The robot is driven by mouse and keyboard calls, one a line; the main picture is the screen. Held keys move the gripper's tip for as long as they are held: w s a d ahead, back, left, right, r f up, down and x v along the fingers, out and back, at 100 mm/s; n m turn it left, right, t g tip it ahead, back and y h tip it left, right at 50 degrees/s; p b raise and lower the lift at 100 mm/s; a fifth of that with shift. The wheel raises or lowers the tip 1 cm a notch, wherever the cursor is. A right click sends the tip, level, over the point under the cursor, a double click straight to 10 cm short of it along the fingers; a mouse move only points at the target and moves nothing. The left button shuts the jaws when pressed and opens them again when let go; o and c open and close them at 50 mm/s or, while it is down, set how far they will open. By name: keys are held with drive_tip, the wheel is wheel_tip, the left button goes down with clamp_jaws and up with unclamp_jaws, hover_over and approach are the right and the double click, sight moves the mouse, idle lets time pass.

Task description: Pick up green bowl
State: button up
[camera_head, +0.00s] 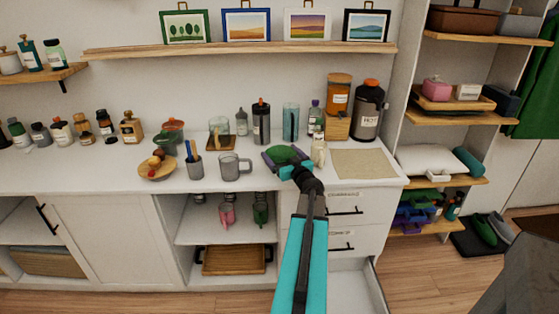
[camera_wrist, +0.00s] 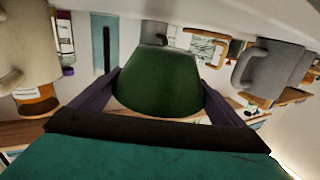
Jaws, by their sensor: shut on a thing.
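The green bowl (camera_head: 284,155) is over the counter, between the grey mug and the cream mug. My gripper (camera_head: 286,159), with purple fingers, is shut on the green bowl. In the wrist view the bowl (camera_wrist: 158,85) fills the middle, with one finger of my gripper (camera_wrist: 160,78) on each side of it. I cannot tell whether the bowl touches the counter.
A grey mug (camera_head: 232,165) stands close on the left and a cream mug (camera_head: 319,152) close on the right. A beige mat (camera_head: 363,163) lies clear farther right. A fruit plate (camera_head: 157,172) and a pencil cup (camera_head: 195,166) stand left. A lower drawer (camera_head: 352,287) is pulled out.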

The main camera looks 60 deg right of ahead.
drive_tip(key=s+a+r+b, duration=0.1)
drive_tip(key=s+a+b, duration=0.1)
drive_tip(key=s, duration=1.3)
drive_tip(key=shift+a+r+b, duration=0.15)
drive_tip(key=shift+a+b, duration=0.25)
drive_tip(key=shift+b, duration=0.25)
drive_tip(key=shift+w, duration=0.1)
drive_tip(key=w+a+f+n+t+y, duration=0.25)
drive_tip(key=w+a+n+y, duration=0.75)
drive_tip(key=w+a, duration=1.75)
drive_tip(key=w+a+n+g+y, duration=0.1)
drive_tip(key=a+y, duration=0.3)
drive_tip(key=a, duration=0.9)
drive_tip(key=w+a+f+n+g+y+p, duration=0.1)
drive_tip(key=a+n+g+y, duration=0.3)
drive_tip(key=a, duration=0.9)
drive_tip(key=w+a+f+n+g+y, duration=0.1)
drive_tip(key=a+y, duration=0.5)
drive_tip(key=a, duration=0.7)
drive_tip(key=shift+w+a+f+n+g+p, duration=0.3)
drive_tip(key=shift+w+n+g, duration=0.4)
drive_tip(key=shift+w, duration=0.4)
drive_tip(key=shift+d, duration=0.15)
